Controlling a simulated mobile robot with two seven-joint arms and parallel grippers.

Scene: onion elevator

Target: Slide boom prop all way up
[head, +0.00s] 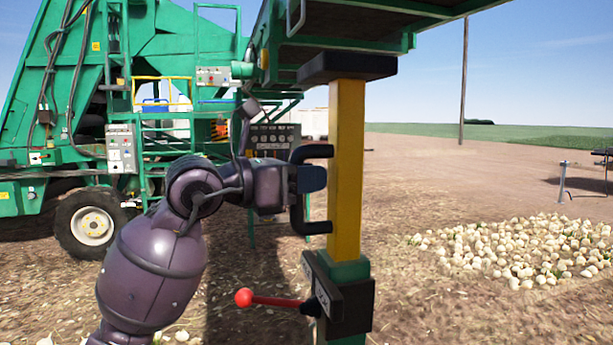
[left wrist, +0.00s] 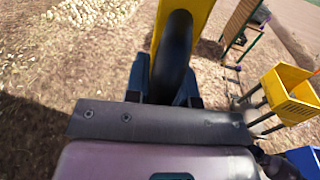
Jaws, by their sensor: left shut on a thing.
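The boom prop is an upright yellow post (head: 346,170) with a black pad (head: 347,68) on top. In the head view the pad overlaps the underside of the green boom (head: 345,28); I cannot tell whether they touch. The post stands in a green sleeve (head: 347,268) with a dark lock block, from which a red-knobbed lever (head: 272,300) sticks out left. A black C-shaped handle (head: 299,218) is on the post's left side. My left gripper (head: 308,180) is shut on this handle, which also shows between the fingers (left wrist: 167,80) in the left wrist view (left wrist: 176,50). My right gripper is out of view.
The green machine (head: 165,40) with a black wheel (head: 90,226) stands behind at left. A control panel (head: 273,138) is behind my gripper. An onion pile (head: 515,250) lies at right. Bare ground is clear between the post and the pile.

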